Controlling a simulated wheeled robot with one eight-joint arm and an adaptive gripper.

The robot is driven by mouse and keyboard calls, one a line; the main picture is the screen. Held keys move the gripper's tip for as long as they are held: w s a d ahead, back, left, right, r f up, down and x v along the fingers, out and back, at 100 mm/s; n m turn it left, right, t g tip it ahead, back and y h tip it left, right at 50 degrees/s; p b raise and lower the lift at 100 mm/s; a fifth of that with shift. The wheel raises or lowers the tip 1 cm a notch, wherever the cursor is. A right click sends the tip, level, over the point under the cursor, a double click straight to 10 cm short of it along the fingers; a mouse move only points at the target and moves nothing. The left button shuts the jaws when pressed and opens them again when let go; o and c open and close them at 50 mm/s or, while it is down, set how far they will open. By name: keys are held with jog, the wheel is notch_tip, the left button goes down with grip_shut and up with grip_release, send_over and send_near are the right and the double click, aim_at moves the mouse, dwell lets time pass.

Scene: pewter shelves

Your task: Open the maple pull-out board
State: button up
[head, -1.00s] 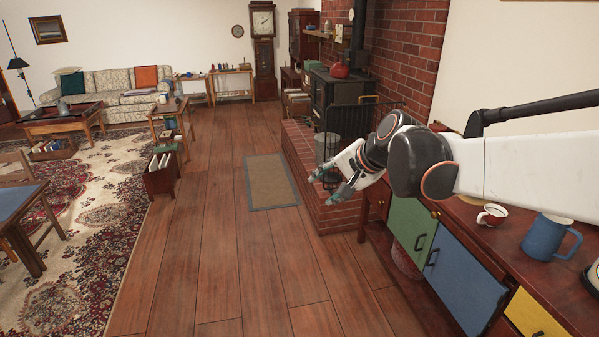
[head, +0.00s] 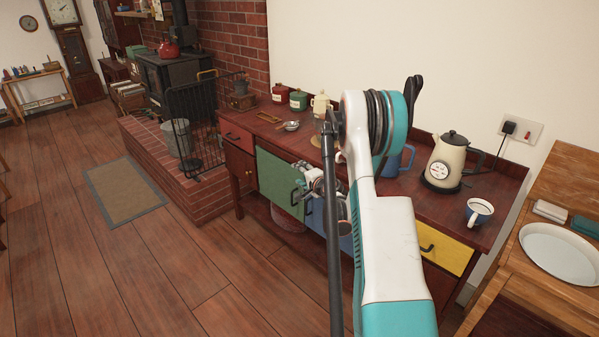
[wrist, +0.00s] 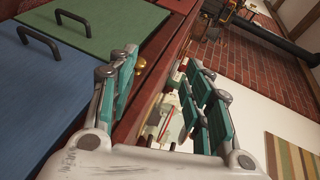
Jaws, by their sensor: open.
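A small round brass knob (wrist: 140,65) sits on the red-brown front rail of the sideboard, just above the green door; it may belong to the pull-out board. I cannot make out a maple board front for sure. My gripper (wrist: 160,70) is open and empty, with its fingers spread on both sides of the counter's front edge. The knob shows just past the left finger, towards the gap; I cannot tell whether they touch. In the head view my gripper (head: 310,182) is in front of the green and blue doors, partly hidden by my arm.
The sideboard has a green door (head: 279,184), a blue door (wrist: 40,90) and a yellow drawer (head: 447,251). On top stand a kettle (head: 448,160), a cup (head: 479,211) and canisters.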

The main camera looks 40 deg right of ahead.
jog(key=s+d+f+m+h, duration=0.1)
jog(key=s+d+f, duration=0.1)
jog(key=d+f, duration=0.1)
jog(key=b+x, duration=0.4)
jog(key=x, duration=0.8)
jog(key=shift+w+d, duration=0.1)
jog(key=shift+d, duration=0.15)
jog(key=shift+w+d+f, duration=0.1)
jog(key=shift+w+d, duration=0.1)
jog(key=shift+w, duration=0.5)
jog(key=shift+c, duration=0.3)
